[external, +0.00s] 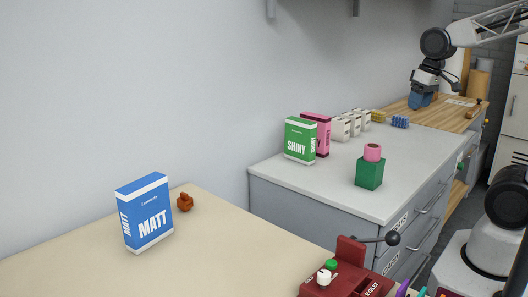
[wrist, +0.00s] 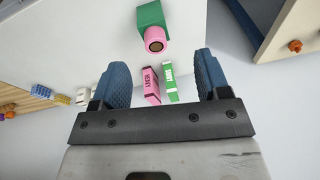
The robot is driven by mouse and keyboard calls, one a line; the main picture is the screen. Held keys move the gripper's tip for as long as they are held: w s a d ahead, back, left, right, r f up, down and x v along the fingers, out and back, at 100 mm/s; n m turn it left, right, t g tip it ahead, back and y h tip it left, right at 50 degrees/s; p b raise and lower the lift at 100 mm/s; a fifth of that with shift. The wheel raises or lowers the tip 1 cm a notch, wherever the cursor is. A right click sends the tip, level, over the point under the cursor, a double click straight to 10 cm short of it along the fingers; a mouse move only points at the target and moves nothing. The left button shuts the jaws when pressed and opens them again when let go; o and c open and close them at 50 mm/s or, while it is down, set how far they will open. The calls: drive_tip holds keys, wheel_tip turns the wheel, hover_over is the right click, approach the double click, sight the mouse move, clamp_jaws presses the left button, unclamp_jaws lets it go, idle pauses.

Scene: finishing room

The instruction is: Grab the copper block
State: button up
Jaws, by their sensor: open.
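A small copper-brown block (external: 185,202) with a knob-like top sits on the cream worktop, just right of the blue MATT box (external: 145,212). In the wrist view a small orange-brown thing (wrist: 295,46) at the upper right looks like the same block. My gripper (external: 421,101) has blue fingers and is at the back right, near the wooden bench, far from the block. In the wrist view its fingers (wrist: 161,75) are spread apart with nothing held between them.
A red lever device (external: 345,275) stands at the cream worktop's front right.

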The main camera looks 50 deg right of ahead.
drive_tip(key=w+a+f+m+g+y, duration=0.2)
drive_tip(key=w+a+m+y, duration=0.2)
drive_tip(key=w+a, duration=0.85)
drive_tip(key=w+a+f+m+g+y, duration=0.1)
drive_tip(key=w+a+f+m+y, duration=0.15)
drive_tip(key=w+a, duration=1)
drive_tip(key=m+g+y, duration=0.1)
drive_tip(key=m+y, duration=0.5)
drive_tip(key=m, duration=0.3)
approach(185, 202)
drive_tip(key=shift+w+a+f, duration=0.15)
drive_tip(key=shift+w+f, duration=0.2)
drive_tip(key=shift+w, duration=0.4)
drive_tip(key=shift+w+a+f, duration=0.15)
drive_tip(key=shift+a+f, duration=0.15)
drive_tip(key=shift+x, duration=1.25)
drive_tip(key=shift+a, duration=0.1)
